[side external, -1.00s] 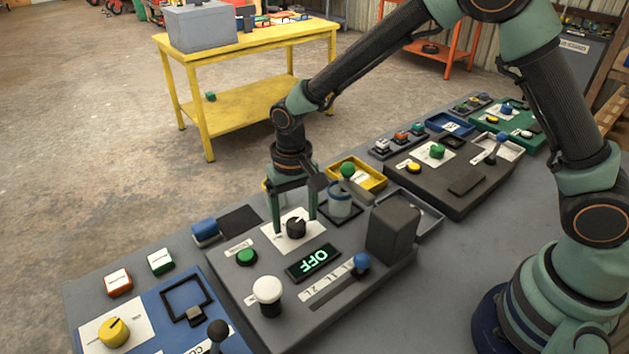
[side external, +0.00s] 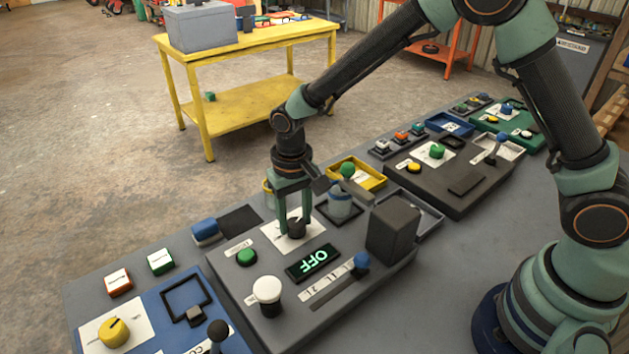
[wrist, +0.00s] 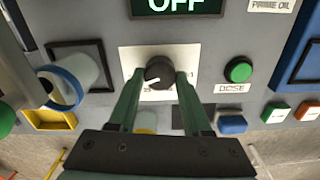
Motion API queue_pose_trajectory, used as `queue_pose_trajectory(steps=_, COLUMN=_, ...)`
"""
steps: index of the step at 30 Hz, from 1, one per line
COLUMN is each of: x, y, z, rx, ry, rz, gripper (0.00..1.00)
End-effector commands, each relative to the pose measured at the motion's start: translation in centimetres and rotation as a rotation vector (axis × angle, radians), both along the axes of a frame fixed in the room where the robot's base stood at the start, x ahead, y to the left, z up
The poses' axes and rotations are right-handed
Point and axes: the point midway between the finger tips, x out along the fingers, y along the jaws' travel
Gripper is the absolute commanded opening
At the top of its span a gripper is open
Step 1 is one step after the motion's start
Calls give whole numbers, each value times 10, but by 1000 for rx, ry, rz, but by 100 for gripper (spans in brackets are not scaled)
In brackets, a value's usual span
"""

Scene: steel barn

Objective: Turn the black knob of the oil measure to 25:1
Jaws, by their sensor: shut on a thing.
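The black knob (wrist: 159,71) stands on a white dial plate (wrist: 133,58) on the grey oil measure panel (side external: 335,299). In the wrist view a white pointer mark on the knob points to the lower left; the plate's printed scale is mostly hidden or too small to read. My gripper (wrist: 157,82) comes down over the knob with one green finger on each side, shut on it. The knob also shows between the fingers in the side view (side external: 296,227). The display (side external: 313,263) reads OFF.
A green button (side external: 247,257), a white knob (side external: 267,290) and a blue-knobbed slider (side external: 361,261) share the panel. A dark grey block (side external: 393,228) rises at its right. A clear cup (side external: 340,203) stands close behind my gripper. Other control panels lie on both sides.

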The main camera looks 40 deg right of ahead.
Motion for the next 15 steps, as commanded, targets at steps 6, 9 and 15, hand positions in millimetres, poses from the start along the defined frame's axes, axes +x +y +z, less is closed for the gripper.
queue_pose_trajectory(steps=6, x=0, y=0, z=1, rx=0, ry=1, rz=146, gripper=0)
queue_pose_trajectory(steps=9, x=0, y=0, z=1, rx=0, ry=0, rz=234, gripper=0)
queue_pose_trajectory(steps=15, x=0, y=1, z=1, rx=0, ry=0, rz=416, gripper=0)
